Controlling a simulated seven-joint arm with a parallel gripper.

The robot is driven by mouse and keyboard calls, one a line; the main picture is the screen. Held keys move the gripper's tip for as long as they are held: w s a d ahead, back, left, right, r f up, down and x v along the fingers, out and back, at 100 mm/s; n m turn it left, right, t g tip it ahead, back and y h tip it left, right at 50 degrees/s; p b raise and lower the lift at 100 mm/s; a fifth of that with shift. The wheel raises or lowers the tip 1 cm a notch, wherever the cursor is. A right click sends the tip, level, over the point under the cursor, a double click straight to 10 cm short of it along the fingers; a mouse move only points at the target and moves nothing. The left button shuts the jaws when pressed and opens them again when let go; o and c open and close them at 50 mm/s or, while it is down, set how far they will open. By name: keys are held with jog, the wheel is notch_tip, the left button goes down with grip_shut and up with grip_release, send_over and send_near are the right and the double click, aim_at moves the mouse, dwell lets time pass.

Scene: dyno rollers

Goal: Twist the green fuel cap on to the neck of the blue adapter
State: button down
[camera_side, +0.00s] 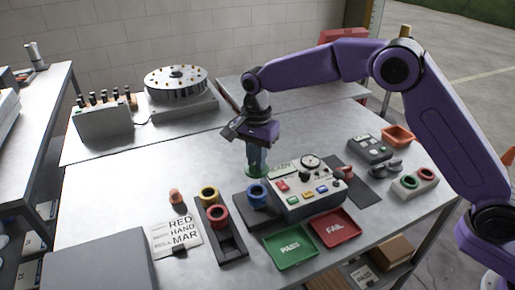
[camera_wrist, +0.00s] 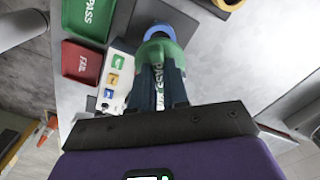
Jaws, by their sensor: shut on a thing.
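The green fuel cap (camera_side: 257,173) is between the fingertips of my gripper (camera_side: 257,164), which points straight down and is shut on it. In the wrist view the cap (camera_wrist: 163,50) shows as a green ring at the ends of my gripper's fingers (camera_wrist: 160,80). The blue adapter (camera_side: 257,196) stands upright in a dark block, its round opening facing up. In the side view it lies just below the cap in the picture, with a small gap between them. In the wrist view part of the adapter (camera_wrist: 158,31) shows beyond the cap, which hides the rest.
A panel box with a gauge (camera_side: 305,192) stands close right of the adapter. A dark rack (camera_side: 220,238) with red and yellow rings is at left. The green PASS tray (camera_side: 291,248) and red FAIL tray (camera_side: 335,229) lie in front. Bare table lies left and behind.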

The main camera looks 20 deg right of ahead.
aim_at(257, 173)
jog(key=shift+f, duration=2.75)
jog(key=shift+f, duration=0.9)
dwell(0.7)
jog(key=m, duration=0.6)
jog(key=shift+f, duration=0.1)
jog(key=m, duration=0.5)
jog(key=shift+m, duration=0.4)
jog(key=c, duration=1.4)
grip_release()
jog(key=o, duration=0.4)
jog(key=shift+d, duration=0.1)
jog(key=shift+c, duration=0.2)
